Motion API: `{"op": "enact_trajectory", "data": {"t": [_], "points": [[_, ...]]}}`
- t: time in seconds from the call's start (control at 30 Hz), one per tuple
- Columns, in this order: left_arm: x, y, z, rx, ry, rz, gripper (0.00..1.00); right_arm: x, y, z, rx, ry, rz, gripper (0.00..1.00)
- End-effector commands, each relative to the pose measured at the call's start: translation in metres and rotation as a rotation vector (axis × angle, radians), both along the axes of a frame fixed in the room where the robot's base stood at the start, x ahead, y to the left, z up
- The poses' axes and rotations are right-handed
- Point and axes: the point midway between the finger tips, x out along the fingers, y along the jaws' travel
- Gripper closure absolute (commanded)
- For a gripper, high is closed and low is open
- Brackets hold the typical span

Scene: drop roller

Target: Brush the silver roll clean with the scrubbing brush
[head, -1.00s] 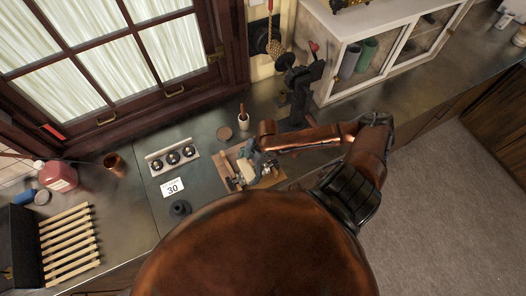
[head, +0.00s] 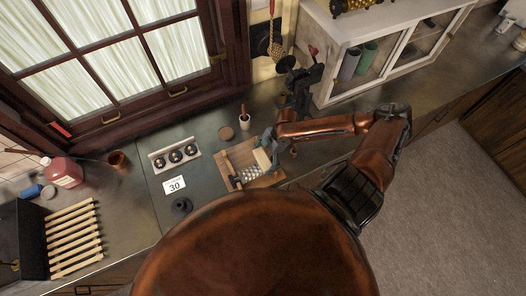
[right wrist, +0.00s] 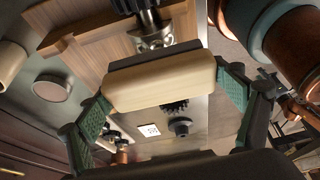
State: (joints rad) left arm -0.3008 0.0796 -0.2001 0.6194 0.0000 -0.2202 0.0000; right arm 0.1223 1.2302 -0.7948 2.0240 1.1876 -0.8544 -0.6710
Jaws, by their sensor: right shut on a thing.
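The silver roll (head: 252,173) lies in a wooden tray (head: 236,154) on the counter, with a dark end at its left. My right gripper (head: 268,146) is shut on the scrubbing brush (head: 263,160), a cream block, held beside the roll on its upper right side. In the right wrist view the brush (right wrist: 160,86) sits between the green finger pads, its dark side facing up in the picture. It hides the middle of the roll (right wrist: 155,39); black gears show at both ends. I cannot tell whether brush and roll touch. My left gripper is not in view.
A card marked 30 (head: 174,184), a panel with dark knobs (head: 175,155) and a dark round piece (head: 181,206) lie left of the tray. A small pot (head: 244,120) stands behind it, near a dark upright machine (head: 300,90). A slatted rack (head: 75,238) is far left.

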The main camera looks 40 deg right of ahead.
Motion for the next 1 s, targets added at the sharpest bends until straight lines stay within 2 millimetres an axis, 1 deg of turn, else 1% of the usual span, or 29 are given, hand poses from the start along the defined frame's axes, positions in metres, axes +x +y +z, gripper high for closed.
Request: {"op": "enact_trajectory", "data": {"t": [0.03, 0.1, 0.17, 0.53, 0.7, 1.0], "points": [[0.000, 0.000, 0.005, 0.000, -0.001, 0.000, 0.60, 0.001, 0.000, 0.015, -0.001, -0.003, 0.003, 0.44], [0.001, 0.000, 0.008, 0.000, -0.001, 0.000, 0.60, 0.000, 0.001, 0.031, 0.000, -0.002, 0.005, 0.44], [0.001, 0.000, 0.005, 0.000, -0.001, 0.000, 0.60, 0.001, 0.002, 0.032, 0.002, -0.001, 0.004, 0.44], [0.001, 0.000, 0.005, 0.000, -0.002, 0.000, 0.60, 0.005, 0.006, 0.064, 0.001, -0.003, 0.013, 0.44], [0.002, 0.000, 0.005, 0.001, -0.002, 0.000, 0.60, 0.005, 0.008, 0.073, 0.003, -0.001, 0.016, 0.44], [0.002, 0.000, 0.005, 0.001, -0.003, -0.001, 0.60, 0.005, 0.008, 0.074, 0.003, -0.001, 0.015, 0.44]]}}
